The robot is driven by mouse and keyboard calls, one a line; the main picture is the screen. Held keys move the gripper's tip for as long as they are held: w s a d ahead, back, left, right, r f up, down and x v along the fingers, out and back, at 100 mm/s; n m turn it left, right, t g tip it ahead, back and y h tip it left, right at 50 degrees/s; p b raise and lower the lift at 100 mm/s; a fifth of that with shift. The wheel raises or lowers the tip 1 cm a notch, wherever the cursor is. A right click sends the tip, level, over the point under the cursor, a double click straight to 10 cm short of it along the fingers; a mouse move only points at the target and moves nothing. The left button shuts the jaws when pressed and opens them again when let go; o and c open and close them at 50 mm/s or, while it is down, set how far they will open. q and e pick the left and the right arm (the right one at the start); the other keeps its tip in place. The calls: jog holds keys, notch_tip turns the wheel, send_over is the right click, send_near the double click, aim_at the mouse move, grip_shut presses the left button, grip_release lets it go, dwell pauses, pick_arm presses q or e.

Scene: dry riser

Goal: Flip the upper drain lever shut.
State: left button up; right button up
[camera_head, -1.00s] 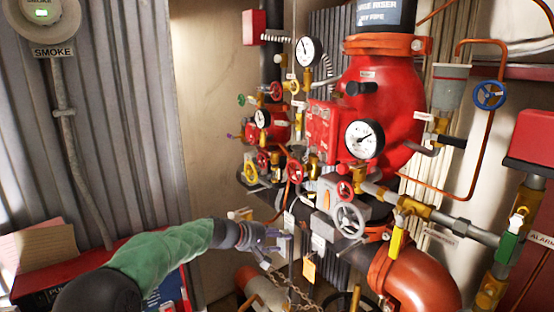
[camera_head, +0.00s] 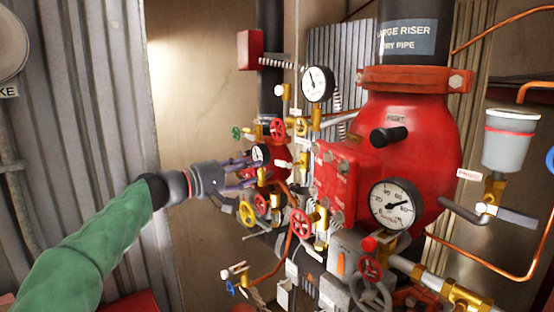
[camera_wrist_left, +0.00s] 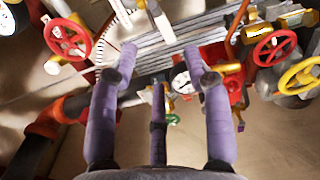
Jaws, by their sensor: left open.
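My left gripper (camera_head: 250,170) is open and empty, its purple fingers spread beside the small gauge (camera_head: 261,153) on the left side of the riser's valve cluster. In the left wrist view the fingers (camera_wrist_left: 160,62) point at the valves and pipes, with nothing between them. A grey lever (camera_head: 508,214) sits on the brass valve under the cup at the right. I cannot tell which handle is the upper drain lever; the fingers cover part of the cluster.
Red handwheels (camera_head: 301,222) and a yellow handwheel (camera_head: 247,213) crowd close below and around the gripper. The large red riser body (camera_head: 425,150) and big gauge (camera_head: 395,203) stand to the right. Bare wall (camera_head: 205,100) is free above the arm.

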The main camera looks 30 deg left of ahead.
aim_at(280, 162)
pick_arm(q)
jog(key=p+x, duration=0.2)
jog(key=x, duration=0.6)
jog(key=shift+w, duration=0.25)
jog(key=shift+w+d, duration=0.25)
jog(key=shift+w+f, duration=0.15)
jog(key=shift+w, duration=0.35)
jog(key=shift+s, duration=0.1)
grip_shut()
